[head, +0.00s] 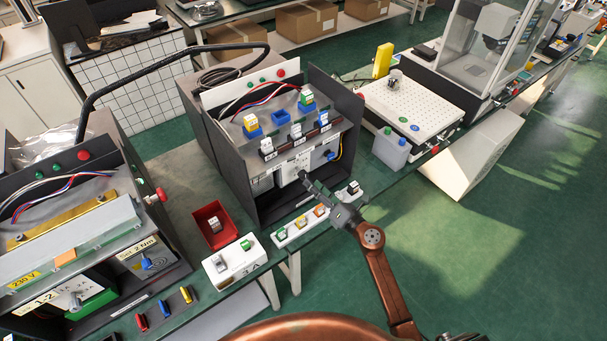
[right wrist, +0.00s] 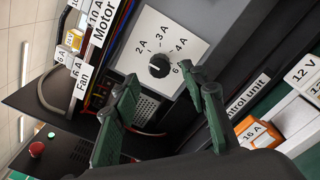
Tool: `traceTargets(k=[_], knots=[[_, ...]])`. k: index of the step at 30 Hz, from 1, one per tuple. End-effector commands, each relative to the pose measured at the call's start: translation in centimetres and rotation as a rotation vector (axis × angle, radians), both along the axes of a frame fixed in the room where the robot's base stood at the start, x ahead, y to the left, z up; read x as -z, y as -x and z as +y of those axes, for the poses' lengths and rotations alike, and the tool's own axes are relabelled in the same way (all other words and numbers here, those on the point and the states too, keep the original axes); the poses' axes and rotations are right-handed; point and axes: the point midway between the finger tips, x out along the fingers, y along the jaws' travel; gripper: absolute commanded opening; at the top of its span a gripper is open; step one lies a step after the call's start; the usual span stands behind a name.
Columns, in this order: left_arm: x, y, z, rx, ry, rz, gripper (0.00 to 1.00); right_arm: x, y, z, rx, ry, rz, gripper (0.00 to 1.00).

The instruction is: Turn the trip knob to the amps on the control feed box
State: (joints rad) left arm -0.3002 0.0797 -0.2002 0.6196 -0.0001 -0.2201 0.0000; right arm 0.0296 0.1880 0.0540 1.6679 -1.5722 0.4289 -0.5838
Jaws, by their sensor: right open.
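The control feed box (head: 226,167) is the dark open-fronted cabinet in the middle of the head view. Its trip knob (right wrist: 159,66) is a round black knob on a white plate (right wrist: 183,34) marked 2 A, 3 A, 4 A and 6 in the right wrist view. I cannot make out clearly which mark it points to. My right gripper (head: 306,179) reaches the box front from the right. In the right wrist view its open fingers (right wrist: 160,79) are spread, with their tips close to the knob on either side. Contact cannot be told. My left gripper is not in view.
A red bin (head: 208,240) and a white switch block (head: 236,262) stand left of my right arm. A white strip of coloured breakers (head: 302,224) lies before the box. Another cabinet (head: 65,225) stands left. A perforated plate (head: 412,102) is at right.

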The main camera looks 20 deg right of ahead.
Motion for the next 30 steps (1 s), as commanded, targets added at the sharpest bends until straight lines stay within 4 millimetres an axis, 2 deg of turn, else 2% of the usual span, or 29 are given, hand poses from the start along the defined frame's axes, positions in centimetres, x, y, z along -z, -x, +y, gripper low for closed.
traceTargets(k=[6,12,17,24,30], knots=[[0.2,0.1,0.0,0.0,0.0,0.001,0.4,-0.1,-3.2,1.4,0.001,-0.005,-0.002,0.4],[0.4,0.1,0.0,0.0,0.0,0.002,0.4,0.0,-5.6,2.3,0.001,-0.007,0.0,0.4],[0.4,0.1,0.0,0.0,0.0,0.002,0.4,0.0,-6.3,2.6,0.002,-0.005,0.0,0.4],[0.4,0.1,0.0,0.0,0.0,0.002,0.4,-0.1,-6.4,2.6,0.002,-0.006,0.0,0.4],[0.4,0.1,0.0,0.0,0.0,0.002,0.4,-0.1,-6.4,2.6,0.002,-0.006,0.0,0.27]])
